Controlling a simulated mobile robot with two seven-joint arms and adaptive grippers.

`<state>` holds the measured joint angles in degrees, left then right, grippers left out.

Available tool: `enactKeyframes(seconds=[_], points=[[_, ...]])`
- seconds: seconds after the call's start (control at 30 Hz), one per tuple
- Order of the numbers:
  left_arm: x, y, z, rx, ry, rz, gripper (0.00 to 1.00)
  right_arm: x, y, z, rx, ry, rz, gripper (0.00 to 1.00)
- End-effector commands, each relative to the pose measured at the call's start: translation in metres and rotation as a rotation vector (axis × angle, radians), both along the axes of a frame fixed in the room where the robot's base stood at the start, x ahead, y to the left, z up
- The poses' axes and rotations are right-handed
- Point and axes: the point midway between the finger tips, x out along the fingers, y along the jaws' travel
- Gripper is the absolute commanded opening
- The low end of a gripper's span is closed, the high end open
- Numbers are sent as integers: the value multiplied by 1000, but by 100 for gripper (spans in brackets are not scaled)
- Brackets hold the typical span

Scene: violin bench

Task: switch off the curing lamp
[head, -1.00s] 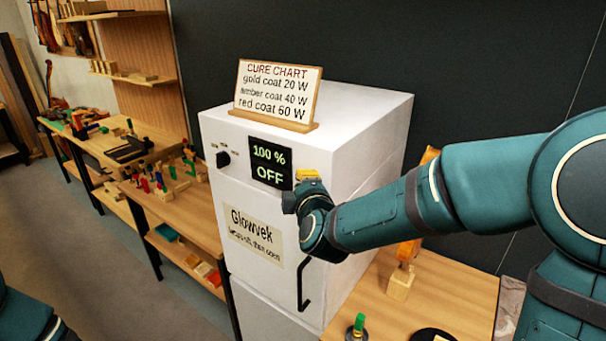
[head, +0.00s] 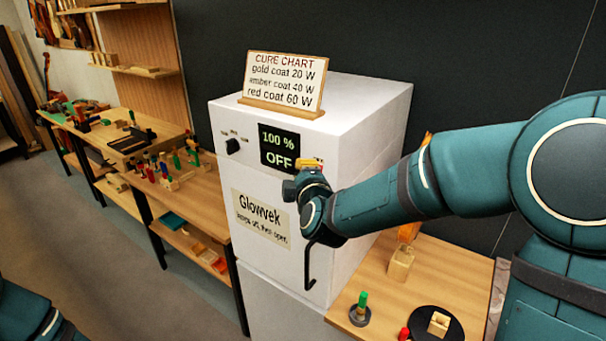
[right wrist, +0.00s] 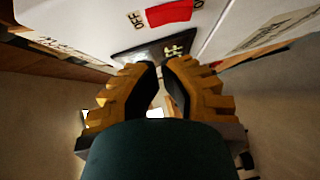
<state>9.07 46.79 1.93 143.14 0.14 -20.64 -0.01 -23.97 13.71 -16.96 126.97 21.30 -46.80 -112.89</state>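The curing lamp is a white cabinet (head: 225,165) labelled Glowvek, with a dark display (head: 279,148) that reads "100 %" and "OFF". A black knob (head: 233,146) sits left of the display, and a dark bar handle (head: 309,265) is lower down. A red switch (right wrist: 168,12) with an "OFF" mark beside it shows in the right wrist view; the head view does not show it clearly. My right gripper (head: 310,163) is at the cabinet front, just right of the display. In the wrist view its fingers (right wrist: 161,68) are almost together and hold nothing; contact cannot be told. My left gripper is out of view.
A cure chart sign (head: 285,83) stands on top of the cabinet. A wooden table (head: 385,290) at right holds a wooden block (head: 400,262), a green-topped piece (head: 361,308) and a black disc (head: 435,325). Workbenches (head: 195,190) with small parts stand at left; open floor lies before them.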

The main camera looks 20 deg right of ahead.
Motion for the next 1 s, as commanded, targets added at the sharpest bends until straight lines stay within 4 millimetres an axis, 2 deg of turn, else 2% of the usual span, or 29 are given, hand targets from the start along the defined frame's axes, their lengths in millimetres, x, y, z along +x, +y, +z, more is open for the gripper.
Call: enactKeyframes(seconds=[0.07, 0.3, 0.5, 0.7, 1.0], points=[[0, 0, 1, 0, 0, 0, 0, -2, -1, 1, 1, 0, 0, 0], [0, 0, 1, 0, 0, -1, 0, -57, 6, 3, 2, 0, 2, 0], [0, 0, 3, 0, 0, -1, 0, -87, 10, 5, 1, -1, 3, 0], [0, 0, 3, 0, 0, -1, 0, -98, 11, 5, 0, 1, 1, 0], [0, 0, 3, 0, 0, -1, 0, -98, 11, 5, 0, 0, 1, 0]])
